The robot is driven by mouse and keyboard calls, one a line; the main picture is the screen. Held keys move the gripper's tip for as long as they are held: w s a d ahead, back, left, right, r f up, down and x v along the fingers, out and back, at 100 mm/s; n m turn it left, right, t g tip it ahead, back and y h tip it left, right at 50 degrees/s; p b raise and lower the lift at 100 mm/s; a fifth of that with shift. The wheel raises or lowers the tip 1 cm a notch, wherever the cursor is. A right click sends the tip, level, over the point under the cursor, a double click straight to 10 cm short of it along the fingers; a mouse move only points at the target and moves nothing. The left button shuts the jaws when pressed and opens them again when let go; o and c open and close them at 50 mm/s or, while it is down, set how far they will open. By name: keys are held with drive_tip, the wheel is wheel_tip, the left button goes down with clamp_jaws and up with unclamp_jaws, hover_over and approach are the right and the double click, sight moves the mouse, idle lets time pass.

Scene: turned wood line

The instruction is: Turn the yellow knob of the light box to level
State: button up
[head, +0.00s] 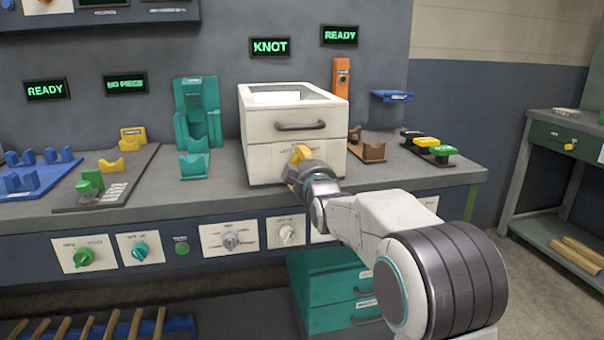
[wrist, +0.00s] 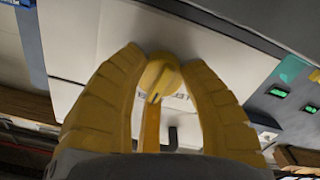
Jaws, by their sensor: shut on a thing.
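The light box (head: 270,158) is a white box with a dark handle on its upper front, standing on the grey bench. Its yellow knob (head: 301,152) is on the lower front, partly hidden by my gripper. In the wrist view the round yellow knob (wrist: 159,76) with its bar sits between the two yellow fingers of my gripper (wrist: 162,70). The fingers are shut on it from both sides. My arm reaches in from the lower right. The marks around the knob are mostly covered, so I cannot tell its setting.
A teal stand (head: 198,115) is left of the box. A brown holder (head: 368,150) and an orange post (head: 340,78) are close on its right. Colored pads (head: 428,145) lie farther right. A sign above reads KNOT (head: 270,47). Knobs line the bench front.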

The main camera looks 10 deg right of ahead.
drive_tip(key=shift+a+r+n+b, duration=0.2)
drive_tip(key=shift+r+n+b, duration=0.3)
drive_tip(key=shift+b, duration=0.25)
drive_tip(key=o, duration=0.9)
drive_tip(key=shift+a, duration=0.1)
drive_tip(key=shift+c, duration=0.2)
drive_tip(key=o, duration=0.3)
drive_tip(key=shift+f, duration=0.3)
drive_tip(key=shift+s, duration=0.1)
drive_tip(key=s, duration=1.1)
drive_tip(key=shift+s, duration=0.4)
drive_tip(key=shift+r, duration=0.1)
